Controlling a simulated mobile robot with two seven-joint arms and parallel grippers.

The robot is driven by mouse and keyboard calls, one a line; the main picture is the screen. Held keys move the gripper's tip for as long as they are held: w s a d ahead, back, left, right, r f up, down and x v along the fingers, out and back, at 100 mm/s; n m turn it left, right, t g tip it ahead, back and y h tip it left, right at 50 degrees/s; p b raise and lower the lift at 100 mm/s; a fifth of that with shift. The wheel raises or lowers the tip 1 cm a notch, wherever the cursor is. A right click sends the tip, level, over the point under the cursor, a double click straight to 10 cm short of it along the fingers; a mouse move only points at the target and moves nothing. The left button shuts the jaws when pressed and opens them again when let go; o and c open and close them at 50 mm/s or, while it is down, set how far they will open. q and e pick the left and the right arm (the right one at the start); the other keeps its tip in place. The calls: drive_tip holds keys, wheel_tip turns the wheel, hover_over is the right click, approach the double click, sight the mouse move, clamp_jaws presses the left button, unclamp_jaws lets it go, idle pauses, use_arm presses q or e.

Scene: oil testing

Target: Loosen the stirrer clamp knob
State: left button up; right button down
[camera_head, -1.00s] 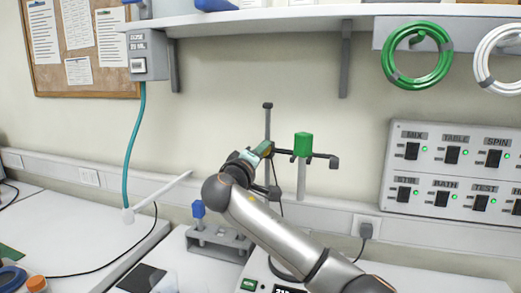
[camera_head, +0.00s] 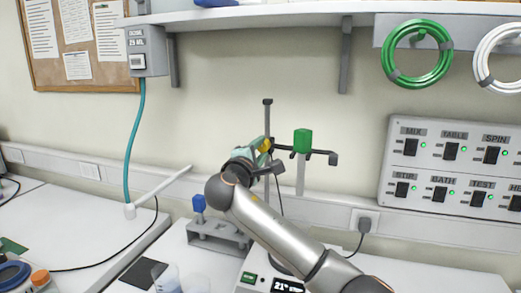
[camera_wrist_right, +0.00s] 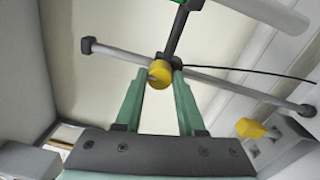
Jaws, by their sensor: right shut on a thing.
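The yellow knob (camera_head: 265,145) sits on the clamp at the upright stand rod (camera_head: 267,112). It also shows in the right wrist view (camera_wrist_right: 159,74), beside the dark clamp block where the rod and crossbar meet. The green-topped stirrer (camera_head: 303,142) hangs upright on the horizontal arm to the right. My left gripper is not in view.
A grey rack with a blue-topped piece (camera_head: 198,203) stands left of my arm. Clear beakers (camera_head: 167,279) are at the bottom edge. A device with a display (camera_head: 287,286) is below my forearm. The switch panel (camera_head: 450,165) is on the right wall.

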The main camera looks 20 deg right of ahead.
idle(0.5)
drive_tip(key=c, duration=0.5)
unclamp_jaws()
drive_tip(key=shift+s+a+f, duration=0.1)
drive_tip(key=shift+s+a, duration=0.2)
drive_tip(key=shift+s, duration=0.05)
drive_tip(key=b+v, duration=0.3)
drive_tip(key=v, duration=0.8)
drive_tip(key=shift+s+a, duration=0.15)
drive_tip(key=shift+s, duration=0.2)
